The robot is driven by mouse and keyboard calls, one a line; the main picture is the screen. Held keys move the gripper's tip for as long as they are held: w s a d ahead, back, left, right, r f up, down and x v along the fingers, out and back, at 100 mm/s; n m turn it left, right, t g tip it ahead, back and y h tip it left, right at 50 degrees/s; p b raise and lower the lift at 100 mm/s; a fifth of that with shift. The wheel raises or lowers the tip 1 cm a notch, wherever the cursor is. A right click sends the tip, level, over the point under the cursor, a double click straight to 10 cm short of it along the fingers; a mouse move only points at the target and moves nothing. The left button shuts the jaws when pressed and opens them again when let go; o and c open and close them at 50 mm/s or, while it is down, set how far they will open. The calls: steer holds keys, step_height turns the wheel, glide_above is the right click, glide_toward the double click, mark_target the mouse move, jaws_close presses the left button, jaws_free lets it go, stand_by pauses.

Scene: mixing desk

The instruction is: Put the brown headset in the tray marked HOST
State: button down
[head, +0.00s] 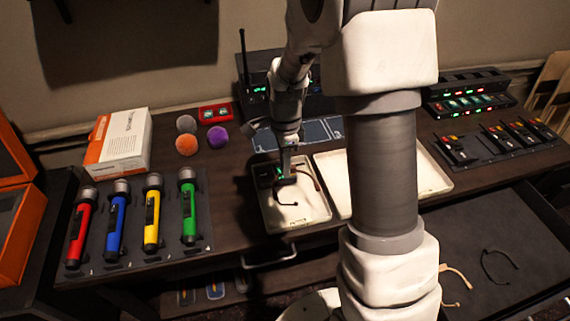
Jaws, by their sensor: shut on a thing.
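My gripper (286,179) is shut over the left white tray (267,222), pointing down into it. A thin brown headset (312,180) shows as a curved band just right of the fingers, and my gripper is shut on it. Part of the headset is hidden by the fingers. A dark curved shape lies below it on the tray floor; I cannot tell whether it is a shadow or part of a headset. A second white tray (430,178) stands to the right, partly hidden by my arm. I cannot read a HOST mark on either tray.
An open drawer (540,275) at the lower right holds a beige headset (457,274) and a black headset (499,264). Several coloured microphones lie on a dark mat (200,238) at left. A white and orange box (119,143) and foam balls stand behind. Electronic units line the back.

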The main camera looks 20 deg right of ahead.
mark_target(285, 193)
steer(key=shift+f+b, duration=2.65)
steer(key=shift+f, duration=1)
steer(key=shift+f+b, duration=0.4)
steer(key=shift+f, duration=0.3)
steer(key=shift+c, duration=1.5)
jaws_free()
steer(key=shift+r, duration=0.15)
steer(key=shift+r+p, duration=2.8)
steer(key=shift+r, duration=0.55)
